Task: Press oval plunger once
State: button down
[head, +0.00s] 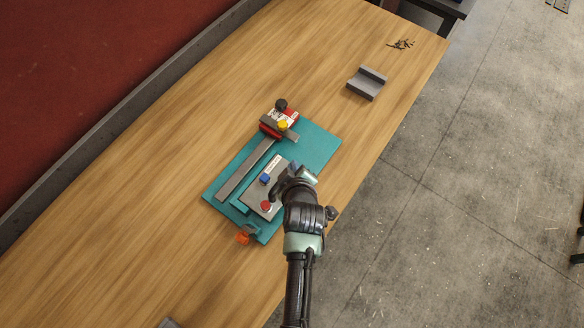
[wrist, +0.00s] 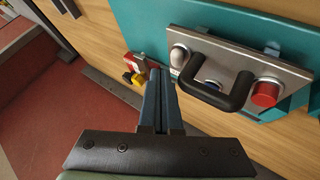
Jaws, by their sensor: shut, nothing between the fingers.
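A grey metal plate (head: 257,192) with buttons is mounted on a teal board (head: 318,146) on the wooden table. The red button (head: 266,205) and a blue button (head: 265,178) also show in the head view. Which one is the oval plunger I cannot tell for sure. My gripper (wrist: 160,72) is shut and empty, appearing just beside the silver-grey knob; contact is unclear.
A grey rail (head: 243,172) and a red block (head: 280,118) with black and yellow knobs occupy the board's left side. An orange knob (head: 243,237) is at its lower edge. A grey bracket (head: 366,84) and dark scraps (head: 401,44) lie up the table. The lower-left table is mostly clear.

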jog(key=shift+f, duration=0.1)
jog(key=shift+f+b, duration=0.3)
jog(key=shift+b, duration=0.05)
jog(key=shift+f, duration=0.2)
dwell(0.6)
jog(key=shift+s+a+f+b, duration=0.1)
jog(key=shift+s+f+b, duration=0.3)
jog(key=shift+f+b, duration=0.25)
dwell(0.5)
jog(key=shift+w+a+r+p, duration=0.1)
jog(key=shift+a+r+p, duration=0.05)
jog(key=shift+r+p, duration=0.6)
